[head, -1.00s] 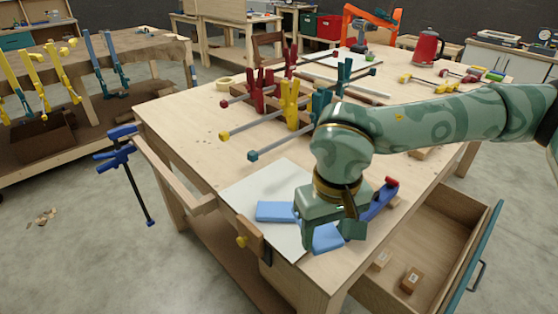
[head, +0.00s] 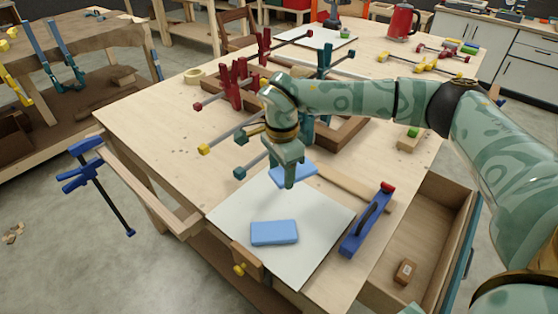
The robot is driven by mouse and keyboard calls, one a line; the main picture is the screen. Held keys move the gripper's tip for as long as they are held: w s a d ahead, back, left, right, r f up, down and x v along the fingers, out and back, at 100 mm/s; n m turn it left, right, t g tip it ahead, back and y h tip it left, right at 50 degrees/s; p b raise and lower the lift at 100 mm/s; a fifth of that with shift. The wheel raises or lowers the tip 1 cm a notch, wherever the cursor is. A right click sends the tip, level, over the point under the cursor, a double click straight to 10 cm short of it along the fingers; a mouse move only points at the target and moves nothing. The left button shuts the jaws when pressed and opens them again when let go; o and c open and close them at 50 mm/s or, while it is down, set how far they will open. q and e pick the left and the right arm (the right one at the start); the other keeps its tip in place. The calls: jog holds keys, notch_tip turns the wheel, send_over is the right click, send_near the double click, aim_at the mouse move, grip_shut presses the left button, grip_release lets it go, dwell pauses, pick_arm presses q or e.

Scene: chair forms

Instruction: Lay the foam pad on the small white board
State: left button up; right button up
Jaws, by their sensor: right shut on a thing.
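A blue foam pad (head: 299,173) is in my right gripper (head: 288,180), which is shut on it over the back part of a white board (head: 320,225). The gripper covers part of this pad, and I cannot tell how high it is above the board. A second blue pad (head: 274,232) lies flat on the front part of the same board, apart from the gripper. Another white board (head: 322,38) lies at the far end of the workbench and looks smaller, though it is farther away. My left gripper is out of view.
A blue-handled tool (head: 366,222) lies just right of the near board. Red clamps (head: 237,88) and a wooden frame (head: 345,133) stand behind the gripper. A red kettle (head: 402,22) is at the back.

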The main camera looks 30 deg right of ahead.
jog(key=b, duration=0.5)
send_over(281, 205)
notch_tip(281, 205, down, 6)
jog(key=shift+f, duration=0.55)
jog(key=shift+f+b, duration=0.3)
jog(key=shift+f, duration=0.85)
jog(key=shift+f, duration=0.25)
jog(key=o, duration=1)
jog(key=shift+o, duration=0.2)
jog(key=shift+r, duration=0.15)
